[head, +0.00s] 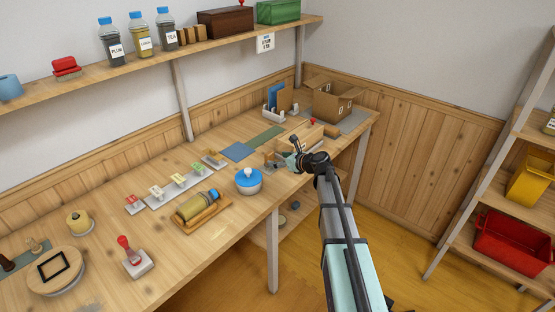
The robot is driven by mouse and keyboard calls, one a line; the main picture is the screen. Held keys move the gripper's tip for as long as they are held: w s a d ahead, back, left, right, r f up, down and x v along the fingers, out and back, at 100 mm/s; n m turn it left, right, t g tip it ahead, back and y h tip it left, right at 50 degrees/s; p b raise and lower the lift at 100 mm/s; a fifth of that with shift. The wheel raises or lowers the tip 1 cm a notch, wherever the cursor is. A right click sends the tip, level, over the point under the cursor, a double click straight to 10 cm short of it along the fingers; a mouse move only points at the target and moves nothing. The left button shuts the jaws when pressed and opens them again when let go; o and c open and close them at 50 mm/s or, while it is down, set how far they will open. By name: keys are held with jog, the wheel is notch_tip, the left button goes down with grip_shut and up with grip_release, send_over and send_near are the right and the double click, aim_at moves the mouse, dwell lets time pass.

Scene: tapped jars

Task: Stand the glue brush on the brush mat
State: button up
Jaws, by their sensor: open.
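I cannot pick out the glue brush for certain; my gripper and wrist hide part of the bench there. A flat blue mat (238,152) and a flat green mat (267,137) lie on the bench left of my gripper. I cannot tell which, if either, is the brush mat. Both look bare.
A white rack (277,113) is behind my gripper. A rolling pin-like cylinder (197,206) lies on a board farther left.

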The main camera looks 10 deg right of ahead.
jog(key=shift+v, duration=1)
jog(key=v, duration=1.2)
jog(key=shift+r, duration=0.1)
